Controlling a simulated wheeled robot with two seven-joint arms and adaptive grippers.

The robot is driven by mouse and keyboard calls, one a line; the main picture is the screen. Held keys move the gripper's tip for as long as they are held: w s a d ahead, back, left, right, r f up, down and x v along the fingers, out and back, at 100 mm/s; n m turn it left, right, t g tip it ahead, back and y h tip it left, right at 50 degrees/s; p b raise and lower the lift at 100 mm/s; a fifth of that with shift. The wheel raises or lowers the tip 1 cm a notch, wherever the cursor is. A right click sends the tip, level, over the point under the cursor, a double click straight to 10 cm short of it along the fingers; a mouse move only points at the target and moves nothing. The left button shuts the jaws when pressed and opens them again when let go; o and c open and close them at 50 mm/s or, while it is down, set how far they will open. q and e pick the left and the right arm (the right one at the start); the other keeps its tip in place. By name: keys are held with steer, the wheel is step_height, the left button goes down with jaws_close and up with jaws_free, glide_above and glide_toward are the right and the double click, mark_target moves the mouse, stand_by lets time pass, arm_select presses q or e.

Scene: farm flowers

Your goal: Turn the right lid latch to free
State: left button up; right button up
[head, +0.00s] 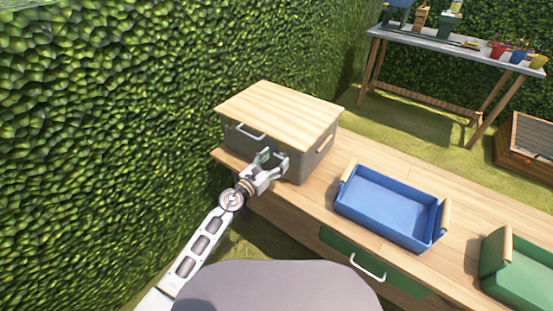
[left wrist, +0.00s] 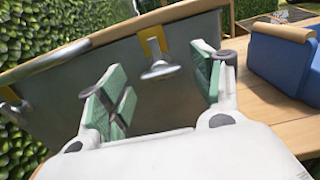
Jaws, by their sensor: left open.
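A grey box with a pale wooden lid (head: 280,113) stands at the back left of the wooden bench. In the left wrist view, the right lid latch (left wrist: 159,67) is a grey metal piece below a yellow strip, on the box front (left wrist: 160,105) under the lid edge. A second latch (left wrist: 10,98) is partly visible at the far left. My left gripper (head: 272,160) is open in front of the box. In the left wrist view its green-padded fingers (left wrist: 160,85) stand on either side of the right latch, with a gap to it. My right gripper is not in view.
A blue tray (head: 391,207) with wooden handles stands right of the box, and a green one (head: 518,270) stands farther right. A drawer with a white handle (head: 368,268) is in the bench front. A hedge (head: 120,130) rises close on the left.

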arm_select(q)
steer(key=shift+w+d, duration=0.45)
steer(key=shift+w, duration=0.1)
steer(key=shift+c, duration=0.2)
steer(key=c, duration=1)
